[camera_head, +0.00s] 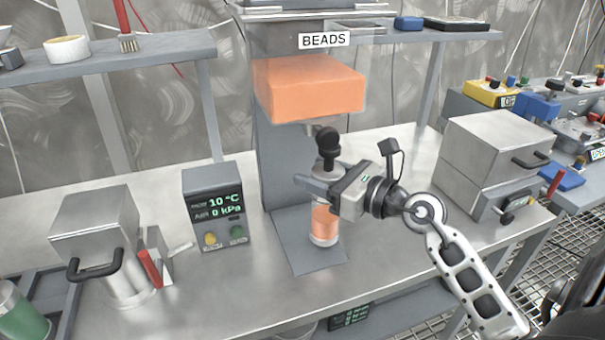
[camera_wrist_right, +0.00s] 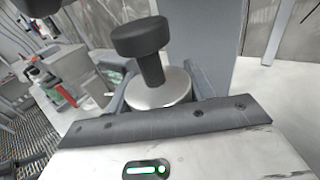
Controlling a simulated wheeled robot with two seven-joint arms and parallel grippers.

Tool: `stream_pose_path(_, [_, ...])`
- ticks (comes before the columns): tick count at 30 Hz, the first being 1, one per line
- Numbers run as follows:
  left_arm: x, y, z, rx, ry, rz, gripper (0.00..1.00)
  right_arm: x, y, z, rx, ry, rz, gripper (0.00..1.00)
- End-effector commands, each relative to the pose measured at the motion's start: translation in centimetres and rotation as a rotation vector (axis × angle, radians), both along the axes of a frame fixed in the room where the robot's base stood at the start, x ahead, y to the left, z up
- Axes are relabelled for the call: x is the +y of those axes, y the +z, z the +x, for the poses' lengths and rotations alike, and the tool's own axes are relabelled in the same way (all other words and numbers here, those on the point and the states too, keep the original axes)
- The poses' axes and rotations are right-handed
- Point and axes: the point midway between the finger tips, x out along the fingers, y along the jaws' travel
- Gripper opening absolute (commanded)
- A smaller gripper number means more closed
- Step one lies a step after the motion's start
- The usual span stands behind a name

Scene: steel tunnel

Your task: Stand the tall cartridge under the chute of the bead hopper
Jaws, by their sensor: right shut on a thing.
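The tall cartridge (camera_head: 323,226) is a clear cylinder with orange contents and a metal top (camera_wrist_right: 160,88). A black knob (camera_head: 328,146) rises from that top; it also shows in the right wrist view (camera_wrist_right: 142,38). My right gripper (camera_head: 318,183) is shut around the upper cartridge, which is upright. Its foot is over the right part of the bead hopper's grey base plate (camera_head: 303,262); I cannot tell if it touches. The bead hopper (camera_head: 308,88) holds orange beads behind clear walls. Its short chute (camera_head: 311,129) is partly hidden by the knob. My left gripper is not in view.
A display box (camera_head: 216,207) stands left of the hopper. A metal box with a black handle (camera_head: 95,230) is at the left, and a larger metal box (camera_head: 495,150) at the right. Shelves (camera_head: 130,57) run behind. The bench front is mostly clear.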

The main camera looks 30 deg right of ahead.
Motion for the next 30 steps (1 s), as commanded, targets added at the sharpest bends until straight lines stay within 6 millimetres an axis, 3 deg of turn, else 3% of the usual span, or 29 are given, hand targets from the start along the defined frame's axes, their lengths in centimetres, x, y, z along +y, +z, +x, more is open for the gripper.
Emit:
stream_pose_path(3, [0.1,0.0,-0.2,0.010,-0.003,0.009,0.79,0.6,0.3,1.9,-0.005,-0.001,0.002,0.00])
stream_pose_path(10, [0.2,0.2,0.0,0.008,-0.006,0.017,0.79,1.4,0.3,3.8,-0.005,0.001,0.001,0.00])
stream_pose_path(12, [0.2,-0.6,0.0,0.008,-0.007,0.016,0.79,1.4,-1.6,3.6,0.002,0.000,0.002,0.00])
stream_pose_path(16, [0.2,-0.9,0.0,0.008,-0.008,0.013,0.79,1.3,-3.2,3.6,-0.001,-0.001,0.001,0.00])
stream_pose_path(29, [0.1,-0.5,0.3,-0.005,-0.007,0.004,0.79,1.3,-3.9,3.5,-0.002,0.000,0.000,0.00])
stream_pose_path(30, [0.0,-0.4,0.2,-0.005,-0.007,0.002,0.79,1.3,-3.9,3.5,0.001,0.001,-0.001,0.59])
